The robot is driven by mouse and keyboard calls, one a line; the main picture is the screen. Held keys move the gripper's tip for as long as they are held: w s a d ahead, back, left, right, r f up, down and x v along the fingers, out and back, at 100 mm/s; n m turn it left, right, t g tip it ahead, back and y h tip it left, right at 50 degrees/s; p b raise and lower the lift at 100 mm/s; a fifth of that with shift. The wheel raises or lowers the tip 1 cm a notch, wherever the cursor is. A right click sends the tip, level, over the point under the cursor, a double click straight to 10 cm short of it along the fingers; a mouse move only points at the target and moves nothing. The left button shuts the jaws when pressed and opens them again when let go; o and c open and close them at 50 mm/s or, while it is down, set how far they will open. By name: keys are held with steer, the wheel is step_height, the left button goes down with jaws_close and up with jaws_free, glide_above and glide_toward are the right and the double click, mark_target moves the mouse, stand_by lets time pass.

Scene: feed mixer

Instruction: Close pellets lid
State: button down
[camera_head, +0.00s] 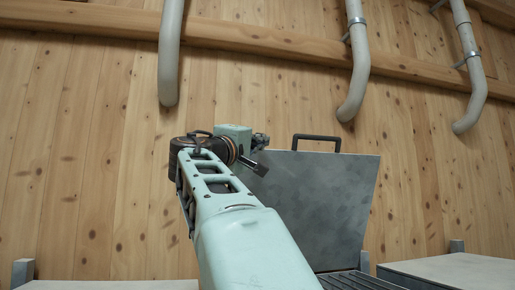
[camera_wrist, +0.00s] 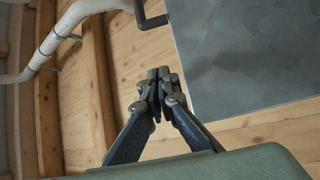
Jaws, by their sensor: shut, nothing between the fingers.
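A grey metal lid (camera_head: 322,200) stands raised, leaning slightly back, with a black bar handle (camera_head: 316,138) on its top edge. I take it to be the pellets lid; no label shows. Below it is a dark slatted grate (camera_head: 360,280). My gripper (camera_wrist: 158,76) is shut and empty. In the head view my arm's end is at the lid's upper left, partly in front of it. In the wrist view the lid (camera_wrist: 245,55) fills the upper right and its handle (camera_wrist: 152,22) lies above the fingertips, apart from them. My arm hides the lid's lower left.
Flat grey lids lie shut at the lower left (camera_head: 105,285) and lower right (camera_head: 450,270), with grey posts (camera_head: 22,271) beside them. A plank wall stands behind. Several grey pipes, one at the right (camera_head: 469,75), hang down in front of a wooden beam (camera_head: 290,43).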

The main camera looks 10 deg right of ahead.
mark_target(275, 158)
steer(key=p+x, duration=0.2)
steer(key=x, duration=0.1)
steer(key=p+x, duration=0.2)
steer(key=x, duration=0.1)
steer(key=p+x, duration=0.2)
steer(key=x, duration=0.1)
steer(key=shift+w+r+p, duration=0.1)
steer(key=shift+r+p, duration=0.25)
steer(key=shift+r, duration=0.1)
steer(key=shift+s+d+f+b, duration=0.4)
steer(key=shift+s+d+f, duration=0.05)
steer(key=shift+s+d, duration=0.2)
steer(key=shift+s+d+f+b, duration=0.4)
steer(key=shift+s+d+f, duration=0.1)
steer(key=shift+s+d, duration=0.15)
